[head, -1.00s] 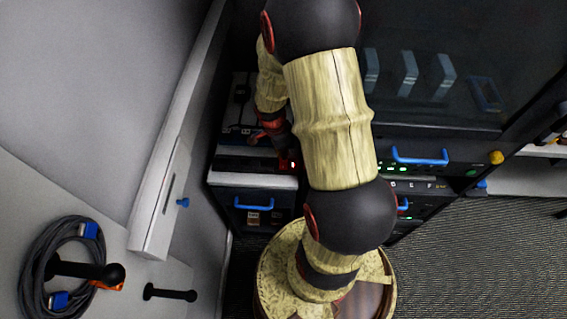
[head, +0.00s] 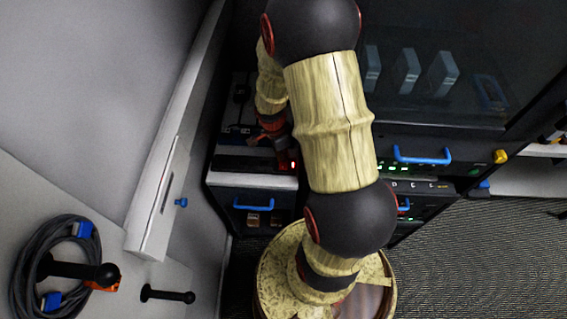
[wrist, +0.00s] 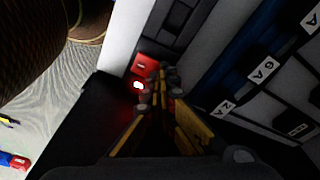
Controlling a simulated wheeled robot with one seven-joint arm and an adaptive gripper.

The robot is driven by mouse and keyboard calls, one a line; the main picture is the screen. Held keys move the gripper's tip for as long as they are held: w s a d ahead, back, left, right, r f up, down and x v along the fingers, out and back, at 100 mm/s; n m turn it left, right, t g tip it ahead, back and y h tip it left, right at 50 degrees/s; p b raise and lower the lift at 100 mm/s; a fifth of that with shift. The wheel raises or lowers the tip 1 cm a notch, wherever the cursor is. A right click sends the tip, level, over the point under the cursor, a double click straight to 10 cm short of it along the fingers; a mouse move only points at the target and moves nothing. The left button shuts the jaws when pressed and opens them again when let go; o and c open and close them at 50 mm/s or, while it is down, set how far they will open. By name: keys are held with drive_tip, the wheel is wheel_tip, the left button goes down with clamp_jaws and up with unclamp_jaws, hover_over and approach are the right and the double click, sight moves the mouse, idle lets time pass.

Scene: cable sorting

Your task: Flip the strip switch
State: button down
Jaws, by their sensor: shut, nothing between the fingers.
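The strip switch (wrist: 144,68) is a red rocker with a bright glowing spot at its lower end, in the wrist view. It sits at the end of a dark strip (wrist: 178,28) with socket-like shapes. In the head view only its small red glow (head: 293,165) shows, beside my gripper. My gripper (wrist: 165,80) is shut and empty. Its fingertips are just right of the switch in the wrist view; I cannot tell whether they touch it. In the head view my gripper (head: 281,150) is partly hidden by my arm.
A dark cabinet with a blue handle (head: 253,204) stands below the strip. A rack with another blue handle (head: 422,156) is at right. Blue panels with labels (wrist: 263,69) lie close right of my gripper. A coiled cable (head: 45,262) hangs on a peg at left.

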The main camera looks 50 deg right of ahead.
drive_tip(key=shift+r+p, duration=1.9)
drive_tip(key=shift+r, duration=1.55)
